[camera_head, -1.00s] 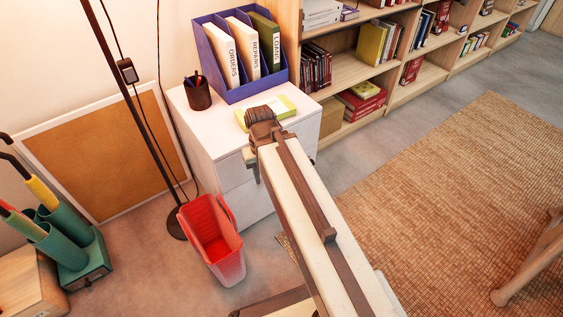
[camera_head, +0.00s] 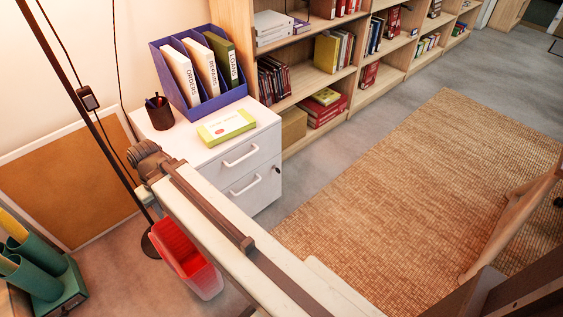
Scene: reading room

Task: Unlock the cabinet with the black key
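The white cabinet (camera_head: 216,158) stands by the wall, left of centre, with two drawer fronts showing, both closed. Each has a white bar handle. A small dark spot (camera_head: 277,170) shows at the right edge of its front, possibly a lock; it is too small to tell. I see no black key in this view. The end of my arm with my gripper (camera_head: 146,178) is at the cabinet's left front side, over the red bin. The fingers are hidden behind my wrist, so I cannot tell whether they are open or hold anything.
On the cabinet top are a blue file holder (camera_head: 205,100) with several binders, a dark pen cup (camera_head: 160,116) and a yellow-green box (camera_head: 227,126). A red bin (camera_head: 207,281) and a black lamp pole (camera_head: 95,112) stand left. Bookshelves (camera_head: 300,74) line the back; a woven rug (camera_head: 400,190) lies right.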

